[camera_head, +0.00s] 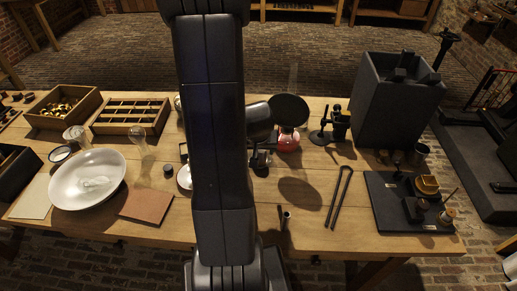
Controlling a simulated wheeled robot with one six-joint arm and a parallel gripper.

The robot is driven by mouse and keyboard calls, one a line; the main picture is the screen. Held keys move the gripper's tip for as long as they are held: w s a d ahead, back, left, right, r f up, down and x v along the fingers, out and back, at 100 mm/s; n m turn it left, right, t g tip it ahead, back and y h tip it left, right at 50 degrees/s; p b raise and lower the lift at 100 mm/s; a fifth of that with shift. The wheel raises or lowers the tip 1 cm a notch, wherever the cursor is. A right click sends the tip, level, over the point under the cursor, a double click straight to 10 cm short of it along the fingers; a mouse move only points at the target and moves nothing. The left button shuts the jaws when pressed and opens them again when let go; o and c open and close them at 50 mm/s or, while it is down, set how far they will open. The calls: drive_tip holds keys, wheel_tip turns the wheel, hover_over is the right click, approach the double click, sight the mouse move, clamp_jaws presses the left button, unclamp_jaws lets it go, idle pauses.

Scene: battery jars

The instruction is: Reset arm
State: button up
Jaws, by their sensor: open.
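My dark arm rises through the middle of the view and hides part of the table (330,230) behind it. What looks like my gripper (260,158) shows just right of the arm, under a dark wrist part, over the middle of the table. It is small and dark, and its fingers are hard to make out. I see nothing held in it. A black disc (289,110) stands to its right above a red rounded object (288,141).
A white dish (88,180), wooden boxes (131,115) and glass jars (140,139) stand at left. At right are a large dark box (393,105), black tongs (339,196) and a black board (395,214) with small items.

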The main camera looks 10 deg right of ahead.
sight(259, 156)
drive_tip(key=shift+f, duration=0.1)
drive_tip(key=b+x, duration=0.7)
drive_tip(key=x, duration=0.5)
drive_tip(key=shift+f+b, duration=0.15)
drive_tip(key=shift+b, duration=0.2)
drive_tip(key=shift+r+p, duration=1.15)
drive_tip(key=shift+f, duration=0.15)
